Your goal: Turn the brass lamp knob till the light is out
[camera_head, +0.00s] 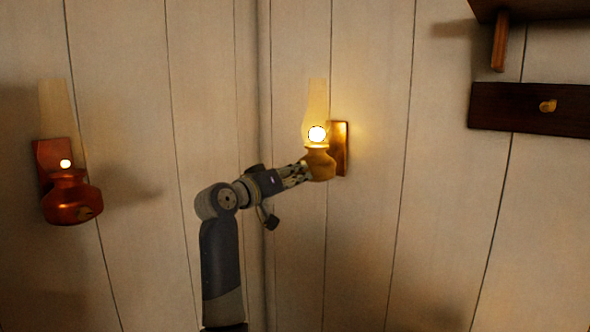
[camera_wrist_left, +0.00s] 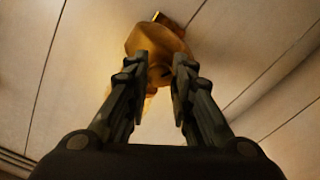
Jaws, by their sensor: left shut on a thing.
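The brass lamp (camera_head: 320,165) is on the wall right of the centre in the head view. Its flame (camera_head: 317,134) glows bright inside a tall glass chimney. Its brass body shows from below in the wrist view (camera_wrist_left: 152,38). My left gripper (camera_head: 304,170) reaches the left side of the lamp's body. In the wrist view, its two fingers (camera_wrist_left: 162,76) stand on either side of the round knob (camera_wrist_left: 160,73), shut on it. In the head view the fingers hide the knob. My right gripper is not in view.
A copper-red lamp (camera_head: 70,200), also lit, hangs on the wall at the left. A dark wooden rail (camera_head: 520,108) with a peg and a shelf (camera_head: 535,10) are at the upper right. The plank wall between the lamps is bare.

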